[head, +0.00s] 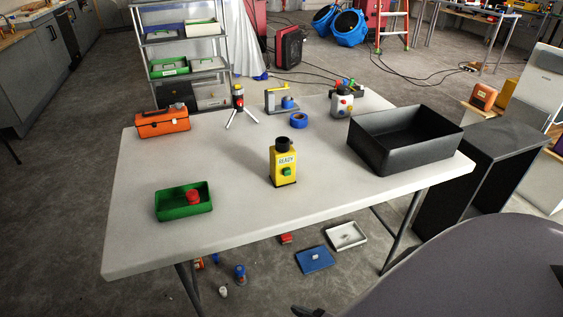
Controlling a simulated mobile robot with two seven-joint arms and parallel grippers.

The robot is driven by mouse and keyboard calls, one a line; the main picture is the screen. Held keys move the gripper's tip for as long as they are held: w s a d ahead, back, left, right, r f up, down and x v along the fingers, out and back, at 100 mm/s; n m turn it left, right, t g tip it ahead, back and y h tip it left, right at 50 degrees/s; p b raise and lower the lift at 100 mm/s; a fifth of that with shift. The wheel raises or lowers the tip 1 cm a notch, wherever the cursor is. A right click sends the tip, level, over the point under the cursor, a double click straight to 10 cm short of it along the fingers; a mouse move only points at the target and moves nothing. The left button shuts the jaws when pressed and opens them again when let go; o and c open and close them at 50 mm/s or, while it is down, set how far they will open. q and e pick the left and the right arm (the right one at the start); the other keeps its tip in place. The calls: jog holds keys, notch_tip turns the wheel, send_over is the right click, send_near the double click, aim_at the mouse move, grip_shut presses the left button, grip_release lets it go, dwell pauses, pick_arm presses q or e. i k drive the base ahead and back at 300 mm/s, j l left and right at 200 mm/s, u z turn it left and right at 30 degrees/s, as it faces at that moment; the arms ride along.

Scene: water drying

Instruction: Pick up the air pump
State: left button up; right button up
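No object is plainly marked as the air pump. The likeliest match is a yellow upright unit (284,168) with a black round top, a "READY" label and a green button, standing upright near the middle of the white table (235,215). A white unit (342,103) with red and blue knobs stands at the back right of the table; I cannot tell its kind. Neither gripper can be made out in the head view. A large grey part of my own body fills the lower right. A small dark shape at the bottom edge is too cut off to identify.
On the table are a black open bin (406,160), green tray (172,206) with a red item, orange toolbox (163,122), small tripod (240,108) and blue tape roll (298,120). Clear tabletop surrounds the yellow unit. A dark cabinet (480,185) stands right; trays lie below.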

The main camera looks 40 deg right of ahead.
aim_at(283, 155)
jog(key=l+z, duration=0.1)
jog(key=l, duration=0.35)
jog(key=i+l+z, duration=0.1)
jog(key=l, duration=0.35)
jog(key=i+l+z, duration=0.1)
jog(key=l, duration=0.35)
jog(key=i, duration=0.05)
